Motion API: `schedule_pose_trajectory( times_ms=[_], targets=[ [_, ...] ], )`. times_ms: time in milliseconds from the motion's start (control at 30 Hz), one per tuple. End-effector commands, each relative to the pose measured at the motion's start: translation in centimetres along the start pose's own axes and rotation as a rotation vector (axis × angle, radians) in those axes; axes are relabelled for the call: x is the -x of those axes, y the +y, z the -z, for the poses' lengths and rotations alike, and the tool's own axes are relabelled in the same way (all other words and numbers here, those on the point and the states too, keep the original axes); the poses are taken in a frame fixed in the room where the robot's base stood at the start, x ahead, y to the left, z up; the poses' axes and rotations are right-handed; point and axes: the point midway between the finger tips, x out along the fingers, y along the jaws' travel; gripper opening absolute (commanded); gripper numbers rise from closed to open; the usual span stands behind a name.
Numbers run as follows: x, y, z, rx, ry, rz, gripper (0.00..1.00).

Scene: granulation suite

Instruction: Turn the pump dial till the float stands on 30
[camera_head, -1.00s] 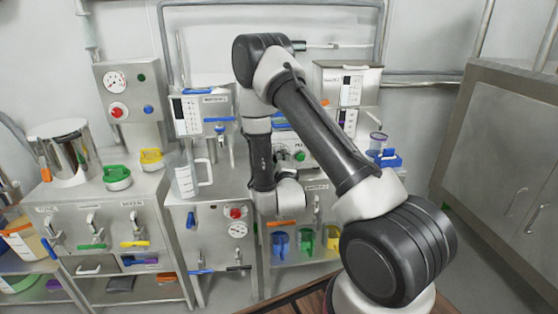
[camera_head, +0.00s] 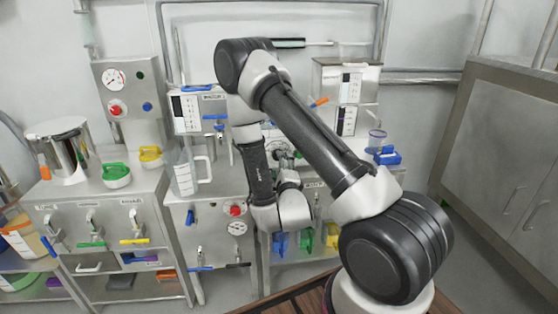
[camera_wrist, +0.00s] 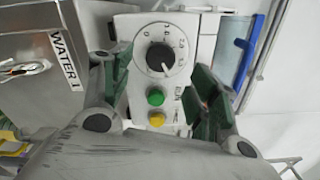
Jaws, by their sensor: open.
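The pump dial (camera_wrist: 160,57) is a round black knob with a white pointer line, on a light panel with scale marks around it. The pointer slants down and right. My gripper (camera_wrist: 162,64) is open. Its green-padded fingers stand to the left and right of the panel, with the dial between them and apart from both. A green button (camera_wrist: 156,97) and a yellow button (camera_wrist: 157,119) sit below the dial. In the head view my arm largely hides the pump. I cannot make out the float or its reading.
A box labelled WATER 1 (camera_wrist: 45,60) stands left of the dial in the wrist view. A blue-edged strip (camera_wrist: 246,50) is on the right. In the head view, a steel tank (camera_head: 345,78) stands behind my arm and a clear jug (camera_head: 184,175) to its left.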

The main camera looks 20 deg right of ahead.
Motion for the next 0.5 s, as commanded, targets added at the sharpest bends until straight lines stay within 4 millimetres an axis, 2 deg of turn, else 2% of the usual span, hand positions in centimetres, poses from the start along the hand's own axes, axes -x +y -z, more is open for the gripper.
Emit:
schedule_pose_trajectory(
  times_ms=[100,200,333,500],
  targets=[
    [2.5,0.1,-0.1,0.004,-0.003,-0.005,0.6],
    [4.0,0.1,0.0,0.003,-0.002,-0.004,0.6],
    [5.1,0.1,0.0,0.001,-0.001,-0.001,0.6],
    [5.4,0.0,0.0,0.001,0.0,0.0,0.6]
  ],
)
